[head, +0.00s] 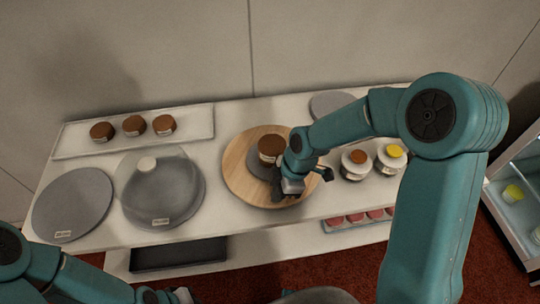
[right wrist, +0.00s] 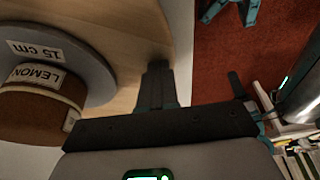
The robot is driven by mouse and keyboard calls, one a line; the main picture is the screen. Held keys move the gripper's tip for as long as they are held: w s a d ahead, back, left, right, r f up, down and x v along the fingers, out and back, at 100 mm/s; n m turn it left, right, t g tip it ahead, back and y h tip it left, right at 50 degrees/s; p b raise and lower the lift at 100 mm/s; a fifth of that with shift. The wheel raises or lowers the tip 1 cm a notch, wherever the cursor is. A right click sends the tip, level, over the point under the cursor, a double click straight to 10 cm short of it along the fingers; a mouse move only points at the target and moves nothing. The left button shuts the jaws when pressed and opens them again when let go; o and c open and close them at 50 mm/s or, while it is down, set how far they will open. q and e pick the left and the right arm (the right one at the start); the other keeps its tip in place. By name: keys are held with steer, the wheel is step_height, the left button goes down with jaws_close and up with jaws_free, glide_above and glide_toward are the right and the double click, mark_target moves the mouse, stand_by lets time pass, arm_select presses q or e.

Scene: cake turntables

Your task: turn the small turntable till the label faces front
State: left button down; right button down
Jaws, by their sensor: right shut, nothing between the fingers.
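The small grey turntable (head: 257,166) sits on a round wooden board and carries a brown-topped cake (head: 270,146). In the right wrist view the turntable rim (right wrist: 88,55) bears a "15 cm" label (right wrist: 33,53). The cake side (right wrist: 35,112) bears a "LEMON" label (right wrist: 37,75). My right gripper (head: 279,195) is low over the front of the wooden board, shut and empty. In the right wrist view its fingers (right wrist: 157,78) are right of the turntable, apart from it in the picture. My left arm (head: 75,280) shows at the lower left; its jaws are not clear.
The wooden board (head: 237,178) lies near the table's front edge. Left of it stand a glass dome (head: 160,185) and a bare grey disc (head: 72,205). A tray (head: 190,122) with small cakes is behind.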

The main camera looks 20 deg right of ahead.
mark_target(256, 199)
steer(key=shift+a, duration=0.15)
steer(key=shift+w+a+b, duration=0.1)
steer(key=shift+w+a, duration=0.25)
steer(key=shift+a, duration=0.35)
steer(key=shift+w+a+b, duration=0.1)
steer(key=shift+w+a, duration=0.3)
steer(key=shift+a, duration=0.3)
steer(key=shift+w+a+b, duration=0.1)
steer(key=shift+w+a, duration=0.25)
steer(key=shift+a, duration=0.35)
step_height(256, 199, up, 3)
steer(key=shift+p, duration=1.05)
steer(key=shift+f, duration=0.1)
